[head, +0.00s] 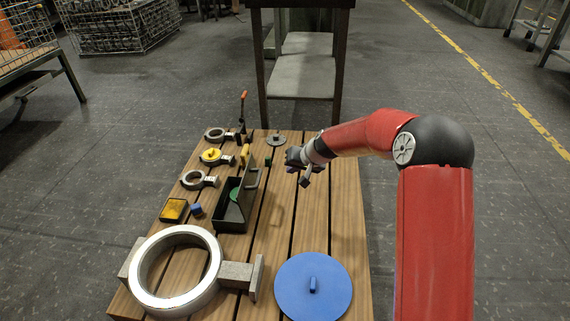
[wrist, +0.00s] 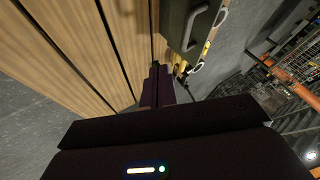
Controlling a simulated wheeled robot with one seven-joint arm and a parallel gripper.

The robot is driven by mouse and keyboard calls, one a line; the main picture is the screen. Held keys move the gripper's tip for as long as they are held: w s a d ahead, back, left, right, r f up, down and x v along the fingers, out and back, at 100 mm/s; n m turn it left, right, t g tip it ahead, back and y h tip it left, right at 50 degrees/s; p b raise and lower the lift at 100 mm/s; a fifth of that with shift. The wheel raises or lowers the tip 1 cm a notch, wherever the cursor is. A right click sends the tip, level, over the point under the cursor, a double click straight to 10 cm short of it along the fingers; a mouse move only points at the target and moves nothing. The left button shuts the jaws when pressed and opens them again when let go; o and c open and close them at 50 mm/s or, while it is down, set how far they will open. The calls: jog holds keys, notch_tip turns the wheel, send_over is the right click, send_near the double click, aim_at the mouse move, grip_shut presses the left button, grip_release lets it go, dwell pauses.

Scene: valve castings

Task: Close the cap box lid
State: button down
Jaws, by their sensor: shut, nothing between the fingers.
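The cap box (head: 232,217) is a dark open-topped box on the slatted wooden table, with something green inside. Its lid (head: 247,190) stands raised along the box's right side, with a handle on its outer face. In the wrist view the lid (wrist: 178,28) is a dark panel at the top, its handle facing my camera. My gripper (head: 305,180) is in the air to the right of the lid, apart from it. Its dark fingers (wrist: 157,88) are together and hold nothing.
A large metal ring casting (head: 137,292) and a blue disc (head: 325,275) lie at the front. Several smaller ring castings (head: 192,181), a yellow-topped block (head: 174,210) and a small blue piece (head: 197,209) lie left of the box. The table's right side is mostly bare.

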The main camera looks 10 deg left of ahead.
aim_at(255, 186)
jog(key=w+a+f, duration=0.3)
jog(key=a+f, duration=0.4)
jog(key=a, duration=0.2)
jog(key=shift+a+f, duration=0.15)
jog(key=shift+f, duration=0.25)
jog(key=shift+w+a+r, duration=0.1)
jog(key=shift+w+a, duration=0.05)
jog(key=shift+w, duration=0.05)
